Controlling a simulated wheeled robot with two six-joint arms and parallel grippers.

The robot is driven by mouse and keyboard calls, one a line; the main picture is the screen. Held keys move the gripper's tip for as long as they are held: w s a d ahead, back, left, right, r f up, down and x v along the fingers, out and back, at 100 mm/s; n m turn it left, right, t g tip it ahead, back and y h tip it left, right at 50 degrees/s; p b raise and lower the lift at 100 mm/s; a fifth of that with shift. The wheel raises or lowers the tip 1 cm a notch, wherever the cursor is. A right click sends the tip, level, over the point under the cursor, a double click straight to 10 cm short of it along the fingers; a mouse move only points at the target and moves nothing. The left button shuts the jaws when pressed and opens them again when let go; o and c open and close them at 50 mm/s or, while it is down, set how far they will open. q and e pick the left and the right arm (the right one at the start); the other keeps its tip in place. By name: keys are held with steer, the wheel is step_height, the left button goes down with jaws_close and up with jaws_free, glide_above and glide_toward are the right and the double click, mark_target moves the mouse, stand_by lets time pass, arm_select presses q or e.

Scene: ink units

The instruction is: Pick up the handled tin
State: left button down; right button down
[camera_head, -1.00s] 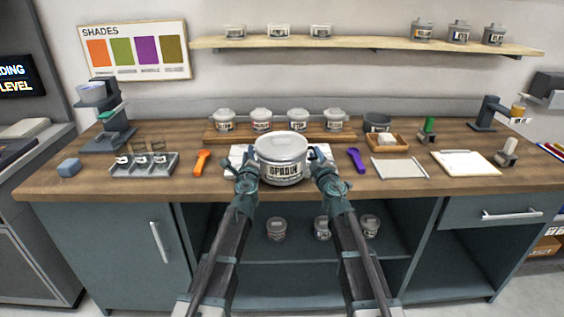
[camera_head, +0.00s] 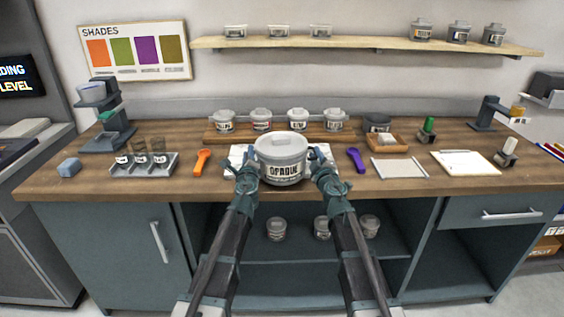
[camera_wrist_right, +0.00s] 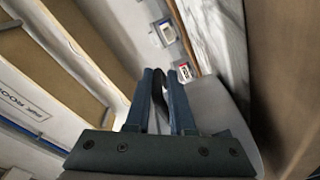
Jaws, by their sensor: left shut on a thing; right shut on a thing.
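The handled tin (camera_head: 282,160) is a large grey-white pot with a lid and a label reading OPAQUE, at the middle front of the bench in the head view. It stands upright between my two grippers. My left gripper (camera_head: 248,164) is shut on its left handle. My right gripper (camera_head: 318,162) is shut on its right handle. In the right wrist view the right gripper's fingers (camera_wrist_right: 161,88) close on a dark handle, with the tin's grey side (camera_wrist_right: 215,105) to the right. Whether the tin's base touches the bench is hard to tell.
An orange scoop (camera_head: 202,161) and a purple scoop (camera_head: 356,160) lie on either side. Several small lidded tins stand on a wooden riser (camera_head: 278,134) behind. A tray of jars (camera_head: 144,165) is at left.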

arm_select(q)
steer(key=shift+s+a, duration=0.1)
steer(key=shift+s, duration=0.05)
arm_select(e)
steer(key=shift+w+d+r, duration=0.1)
steer(key=shift+d, duration=0.2)
